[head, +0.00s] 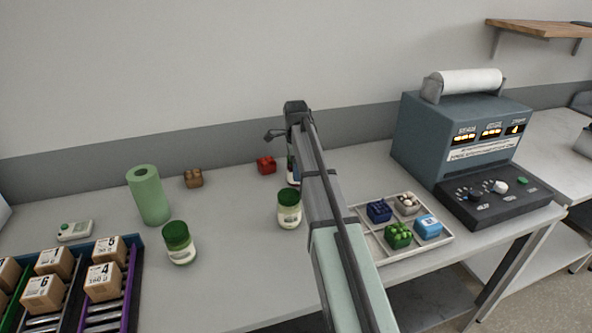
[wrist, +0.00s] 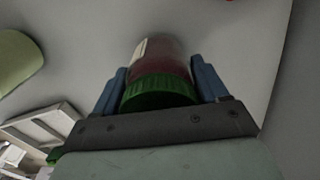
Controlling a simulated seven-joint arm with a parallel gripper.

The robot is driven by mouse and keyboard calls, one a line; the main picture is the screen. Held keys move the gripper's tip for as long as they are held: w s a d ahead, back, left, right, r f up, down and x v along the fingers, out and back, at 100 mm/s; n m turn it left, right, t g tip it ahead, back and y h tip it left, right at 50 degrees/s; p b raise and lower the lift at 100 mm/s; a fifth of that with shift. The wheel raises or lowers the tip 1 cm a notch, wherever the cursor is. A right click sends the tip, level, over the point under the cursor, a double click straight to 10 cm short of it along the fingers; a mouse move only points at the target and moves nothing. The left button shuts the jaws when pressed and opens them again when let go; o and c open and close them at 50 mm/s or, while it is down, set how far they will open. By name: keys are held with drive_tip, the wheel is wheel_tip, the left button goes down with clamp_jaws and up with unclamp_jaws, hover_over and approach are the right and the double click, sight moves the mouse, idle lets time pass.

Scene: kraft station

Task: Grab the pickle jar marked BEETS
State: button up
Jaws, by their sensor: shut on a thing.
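A jar with a green lid and dark red contents (wrist: 163,68) is between the two blue fingers of my gripper (wrist: 159,66) in the wrist view. The fingers are shut on it, one on each side. Its pale label is turned mostly away, so I cannot read its marking. In the head view, my arm hides most of this jar and the gripper. Two other green-lidded jars stand upright on the counter, one just left of my arm (head: 289,210) and one farther left (head: 180,244). Their labels are too small to read.
A divided tray (head: 443,240) with small items lies right, before a grey machine (head: 463,135). Numbered boxes (head: 103,281) sit front left. The front middle counter is clear.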

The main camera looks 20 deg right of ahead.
drive_tip(key=c, duration=0.3)
drive_tip(key=shift+r, duration=0.1)
